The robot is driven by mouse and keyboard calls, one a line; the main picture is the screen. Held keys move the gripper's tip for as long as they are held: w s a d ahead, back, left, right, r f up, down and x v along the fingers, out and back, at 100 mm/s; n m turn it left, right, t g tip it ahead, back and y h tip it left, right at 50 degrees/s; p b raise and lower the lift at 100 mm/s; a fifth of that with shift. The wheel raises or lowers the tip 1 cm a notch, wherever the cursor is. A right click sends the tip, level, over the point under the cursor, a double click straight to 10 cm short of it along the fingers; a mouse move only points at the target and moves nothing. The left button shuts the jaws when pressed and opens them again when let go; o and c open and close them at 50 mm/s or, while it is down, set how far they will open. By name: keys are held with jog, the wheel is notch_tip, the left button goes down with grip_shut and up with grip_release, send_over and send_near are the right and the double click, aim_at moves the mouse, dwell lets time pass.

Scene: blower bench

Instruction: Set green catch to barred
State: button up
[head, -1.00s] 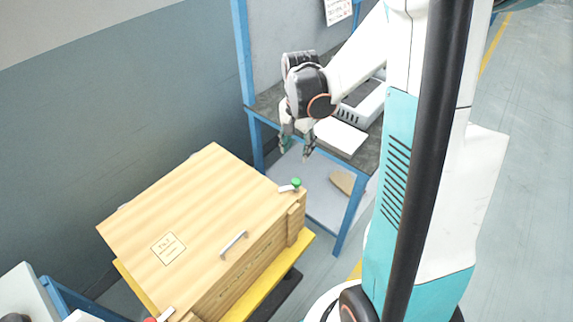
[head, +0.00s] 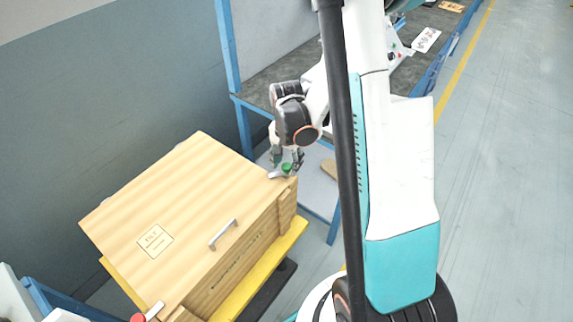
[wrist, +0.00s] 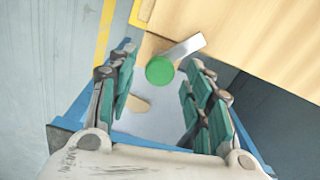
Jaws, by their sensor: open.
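The green catch (head: 286,167) sits at the far right corner of the wooden crate's lid. In the wrist view its round green knob (wrist: 160,70) shows with a flat metal bar (wrist: 187,47) reaching from it up and right over the wood. My gripper (head: 288,162) is open, its fingers at the knob in the head view. In the wrist view the knob appears between the two green-padded fingers, towards their tips. I cannot tell whether a finger touches it. The wooden crate (head: 180,185) is closed, with a metal handle on its lid.
A red knob (head: 138,318) with a metal bar (head: 155,310) sits at the crate's near corner. The crate rests on a yellow base (head: 262,265). A blue-framed bench (head: 240,120) stands behind my gripper. Open floor (head: 490,200) lies to the right.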

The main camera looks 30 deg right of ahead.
jog(key=shift+f, duration=0.2)
jog(key=c, duration=1.1)
jog(key=n+b, duration=0.1)
jog(key=n, duration=0.2)
jog(key=shift+n, duration=0.3)
jog(key=shift+n+b, duration=0.65)
jog(key=shift+n, duration=1.15)
